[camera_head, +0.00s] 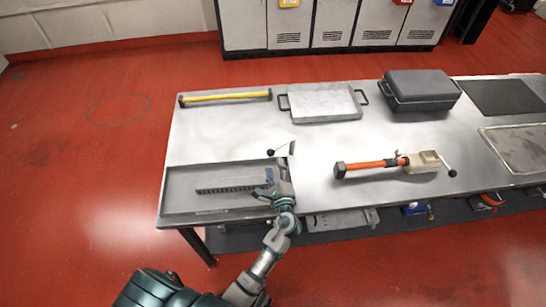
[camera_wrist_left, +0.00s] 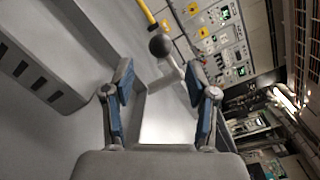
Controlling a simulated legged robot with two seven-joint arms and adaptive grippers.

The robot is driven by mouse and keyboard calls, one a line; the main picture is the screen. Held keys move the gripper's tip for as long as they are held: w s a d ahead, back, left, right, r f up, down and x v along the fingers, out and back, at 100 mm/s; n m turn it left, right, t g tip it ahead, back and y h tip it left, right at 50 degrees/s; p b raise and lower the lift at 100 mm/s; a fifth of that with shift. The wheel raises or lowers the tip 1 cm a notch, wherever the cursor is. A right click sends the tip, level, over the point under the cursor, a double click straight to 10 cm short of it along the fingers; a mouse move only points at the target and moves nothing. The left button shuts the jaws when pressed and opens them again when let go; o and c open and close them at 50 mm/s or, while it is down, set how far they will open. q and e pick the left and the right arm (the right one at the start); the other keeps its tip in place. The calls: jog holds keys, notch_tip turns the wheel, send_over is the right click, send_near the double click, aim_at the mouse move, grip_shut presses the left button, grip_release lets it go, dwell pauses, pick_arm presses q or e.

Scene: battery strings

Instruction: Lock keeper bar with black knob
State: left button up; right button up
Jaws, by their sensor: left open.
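A black ball knob (camera_head: 270,153) on a short pale bar (camera_head: 284,149) stands near the far right corner of the sunken tray on the bench. In the left wrist view the black knob (camera_wrist_left: 160,46) shows just beyond the fingertips, between the two blue-padded fingers, with its pale bar running down to the right. My left gripper (camera_head: 277,178) is open and empty, over the tray's right end; it also shows in the left wrist view (camera_wrist_left: 163,88). The knob looks apart from both fingers. My right gripper is out of view.
A slotted grey block (camera_head: 230,188) lies in the tray (camera_head: 180,190) left of my gripper. An orange-handled tool (camera_head: 370,165) with a beige block and another black knob (camera_head: 452,173) lies to the right. A yellow bar (camera_head: 225,97), grey plate (camera_head: 322,102) and black case (camera_head: 420,90) lie behind.

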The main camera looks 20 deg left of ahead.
pick_arm(q)
jog(key=v, duration=0.4)
jog(key=shift+s+d, duration=0.25)
jog(key=shift+s, duration=0.05)
jog(key=shift+s+d, duration=0.4)
jog(key=shift+d, duration=0.05)
jog(key=shift+a, duration=0.15)
